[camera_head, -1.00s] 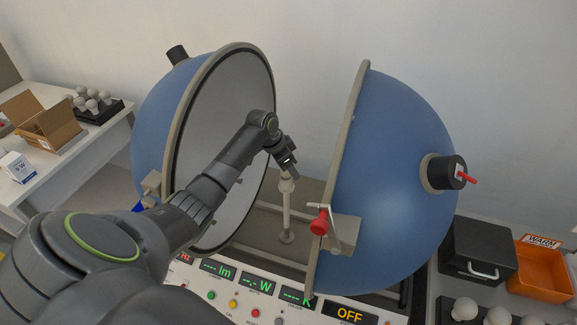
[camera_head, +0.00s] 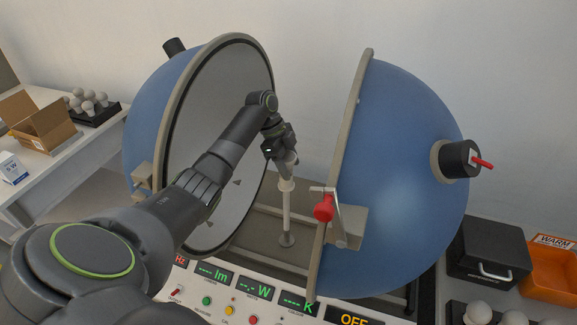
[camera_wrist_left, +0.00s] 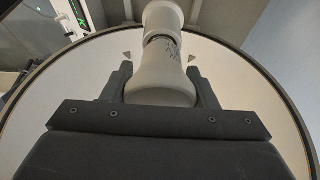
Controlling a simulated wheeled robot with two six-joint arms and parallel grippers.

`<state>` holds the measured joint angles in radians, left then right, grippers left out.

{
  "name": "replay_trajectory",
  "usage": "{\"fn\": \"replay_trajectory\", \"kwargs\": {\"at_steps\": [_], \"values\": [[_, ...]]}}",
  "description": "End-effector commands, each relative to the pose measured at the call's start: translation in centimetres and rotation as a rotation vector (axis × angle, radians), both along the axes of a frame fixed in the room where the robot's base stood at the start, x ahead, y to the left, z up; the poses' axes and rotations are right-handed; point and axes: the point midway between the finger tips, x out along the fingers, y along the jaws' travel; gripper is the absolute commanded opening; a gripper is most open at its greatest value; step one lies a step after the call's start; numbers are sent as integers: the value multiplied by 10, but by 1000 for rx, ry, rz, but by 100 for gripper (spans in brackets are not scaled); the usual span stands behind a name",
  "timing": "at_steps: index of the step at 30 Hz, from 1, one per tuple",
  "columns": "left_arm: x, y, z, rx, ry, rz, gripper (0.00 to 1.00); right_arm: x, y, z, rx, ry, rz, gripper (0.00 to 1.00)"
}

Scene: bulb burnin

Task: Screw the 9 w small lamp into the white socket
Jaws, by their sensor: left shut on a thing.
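My left gripper (camera_head: 284,158) is between the two halves of the open blue sphere, above the pale post. In the left wrist view, the left gripper (camera_wrist_left: 161,84) is shut on the white lamp (camera_wrist_left: 160,78), one finger on each side of its body. The lamp's narrower marked end meets the white socket (camera_wrist_left: 164,15); I cannot tell how deep it sits. In the head view the socket (camera_head: 286,185) tops the upright post (camera_head: 287,215), and the lamp is mostly hidden by the gripper. My right gripper is out of view.
The sphere's left half (camera_head: 150,120) and right half (camera_head: 410,180) flank the arm closely. A red-knobbed clamp (camera_head: 323,208) sticks out at the right half's rim. The control panel (camera_head: 190,290) lies in front. Lamps, boxes and an orange WARM bin (camera_head: 555,268) stand aside.

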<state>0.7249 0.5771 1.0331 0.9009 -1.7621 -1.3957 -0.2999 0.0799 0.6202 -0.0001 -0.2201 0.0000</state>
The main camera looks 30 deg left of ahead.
Motion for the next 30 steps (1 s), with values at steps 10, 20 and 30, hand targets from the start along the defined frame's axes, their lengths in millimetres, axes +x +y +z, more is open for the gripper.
{"fn": "replay_trajectory", "kwargs": {"at_steps": [10, 20, 30], "values": [[0, -1, -1, -1, 2, 2, 70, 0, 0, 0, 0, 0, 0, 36], [0, 1, 7, 1, 2, 177, 70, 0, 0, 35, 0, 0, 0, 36], [1, 3, 0, 0, 0, 524, 70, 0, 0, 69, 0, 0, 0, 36]]}}
